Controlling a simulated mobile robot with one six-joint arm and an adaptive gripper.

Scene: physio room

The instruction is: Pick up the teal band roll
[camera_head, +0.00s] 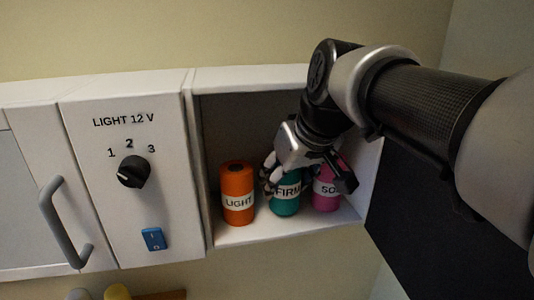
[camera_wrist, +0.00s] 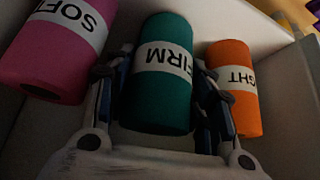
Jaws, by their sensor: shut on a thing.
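The teal band roll (camera_head: 286,204), labelled FIRM, stands in the open compartment between an orange roll and a pink roll. It also shows in the middle of the wrist view (camera_wrist: 160,105), with a finger on each side. My gripper (camera_head: 300,180) reaches into the compartment from the right and is shut on the teal roll; its fingers also show in the wrist view (camera_wrist: 162,115). In the head view the gripper covers the top of the teal roll. I cannot tell whether its base is clear of the shelf floor.
The orange roll (camera_head: 238,195), labelled LIGHT, stands close on the left. The pink roll (camera_head: 326,192) stands close on the right, partly hidden by my gripper. The white compartment (camera_head: 225,236) has walls on both sides. Left of it are a black knob (camera_head: 133,172) and a blue switch (camera_head: 153,239).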

